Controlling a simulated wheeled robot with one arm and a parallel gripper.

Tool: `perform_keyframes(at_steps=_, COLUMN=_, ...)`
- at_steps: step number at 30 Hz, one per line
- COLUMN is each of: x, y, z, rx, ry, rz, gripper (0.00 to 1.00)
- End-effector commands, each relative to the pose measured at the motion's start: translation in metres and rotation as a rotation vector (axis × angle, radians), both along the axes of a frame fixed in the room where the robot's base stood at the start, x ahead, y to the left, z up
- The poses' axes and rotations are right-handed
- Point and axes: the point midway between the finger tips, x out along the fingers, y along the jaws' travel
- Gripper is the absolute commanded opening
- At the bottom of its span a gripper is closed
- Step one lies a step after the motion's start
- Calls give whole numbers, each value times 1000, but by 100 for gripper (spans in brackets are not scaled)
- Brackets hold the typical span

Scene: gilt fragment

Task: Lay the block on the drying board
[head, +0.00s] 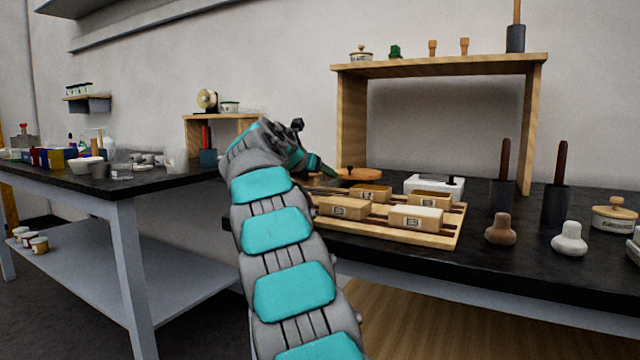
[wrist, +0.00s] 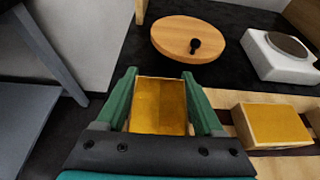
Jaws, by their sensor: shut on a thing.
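My gripper (wrist: 159,77) has green fingers that are closed on both sides of a block (wrist: 160,103) with a gold upper face and pale wooden edges. In the head view my gripper (head: 318,166) is at the far left end of the drying board, and the held block is mostly hidden there by my arm. The drying board (head: 452,232) is a slatted wooden rack bearing several other blocks. One of these blocks (wrist: 272,124) lies right of the held block in the wrist view. I cannot tell whether the held block touches the board.
A round wooden disc (wrist: 188,38) with a dark knob lies beyond the gripper. A white device (wrist: 280,56) stands to its right. A wooden shelf (head: 440,63) rises behind the board. Stamps (head: 500,228) and a lidded pot (head: 613,216) stand at the right.

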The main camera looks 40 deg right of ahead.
Motion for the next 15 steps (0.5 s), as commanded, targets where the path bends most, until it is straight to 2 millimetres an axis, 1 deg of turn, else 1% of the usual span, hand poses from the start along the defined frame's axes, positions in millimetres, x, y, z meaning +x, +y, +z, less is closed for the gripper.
perform_keyframes(at_steps=1, x=-1, y=0, z=-8, rx=-1, ry=0, rz=-1, gripper=13)
perform_keyframes(at_steps=4, x=0, y=1, z=-17, rx=-2, ry=1, rz=1, gripper=13)
perform_keyframes(at_steps=15, x=0, y=0, z=-19, rx=-1, ry=0, rz=1, gripper=13)
